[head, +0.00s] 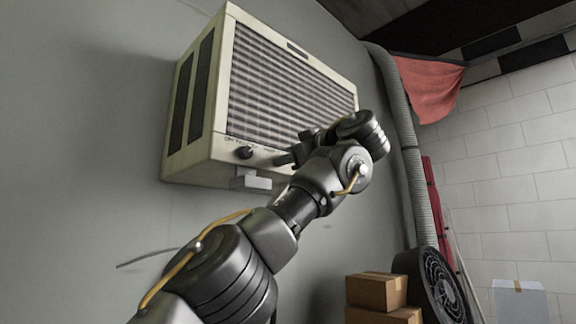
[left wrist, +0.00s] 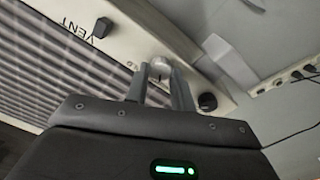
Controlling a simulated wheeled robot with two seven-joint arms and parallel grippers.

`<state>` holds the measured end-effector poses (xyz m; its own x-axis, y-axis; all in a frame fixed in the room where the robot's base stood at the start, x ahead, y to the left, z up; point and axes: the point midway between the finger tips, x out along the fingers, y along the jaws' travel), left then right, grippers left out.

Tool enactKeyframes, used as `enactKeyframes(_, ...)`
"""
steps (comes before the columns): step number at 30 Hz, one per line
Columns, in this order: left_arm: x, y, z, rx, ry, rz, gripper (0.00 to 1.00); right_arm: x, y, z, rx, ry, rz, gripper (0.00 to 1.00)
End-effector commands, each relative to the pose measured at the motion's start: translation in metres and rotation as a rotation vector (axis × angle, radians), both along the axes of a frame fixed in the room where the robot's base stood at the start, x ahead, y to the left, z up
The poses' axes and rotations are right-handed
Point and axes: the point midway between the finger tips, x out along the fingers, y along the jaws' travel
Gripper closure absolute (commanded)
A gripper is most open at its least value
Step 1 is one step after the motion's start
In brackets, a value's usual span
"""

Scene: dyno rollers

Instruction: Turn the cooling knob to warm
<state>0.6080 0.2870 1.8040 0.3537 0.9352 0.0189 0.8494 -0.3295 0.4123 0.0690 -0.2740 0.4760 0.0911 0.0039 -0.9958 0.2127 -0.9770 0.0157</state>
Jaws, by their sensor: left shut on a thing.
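A beige air-conditioner unit (head: 216,110) hangs on the grey wall, with its control strip along the lower front edge. My left gripper (head: 284,158) is at this strip. In the left wrist view my left gripper (left wrist: 160,76) is shut on a light grey knob (left wrist: 160,65), one finger on each side of it. The label of the held knob is hidden or too small to read. A dark round knob (head: 244,152) sits to the left of the gripper; it also shows in the left wrist view (left wrist: 207,102). My right gripper is out of view.
A black slider marked VENT (left wrist: 102,29) is on the strip beyond the held knob. A pale block (head: 250,181) sits under the unit. A flexible duct (head: 400,130), a black fan (head: 440,285) and cardboard boxes (head: 376,292) stand at the right.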

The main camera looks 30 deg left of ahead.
Motion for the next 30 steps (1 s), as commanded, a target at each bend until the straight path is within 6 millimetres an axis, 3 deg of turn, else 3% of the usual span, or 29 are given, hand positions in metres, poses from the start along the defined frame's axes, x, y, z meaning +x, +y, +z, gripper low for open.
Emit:
enactKeyframes(11,0.000,-0.001,-0.001,-0.116,-0.337,0.000,0.99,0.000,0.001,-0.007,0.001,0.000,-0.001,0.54)
enactKeyframes(30,0.001,-0.001,0.000,-0.282,-0.811,-0.001,0.99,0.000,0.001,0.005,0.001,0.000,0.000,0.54)
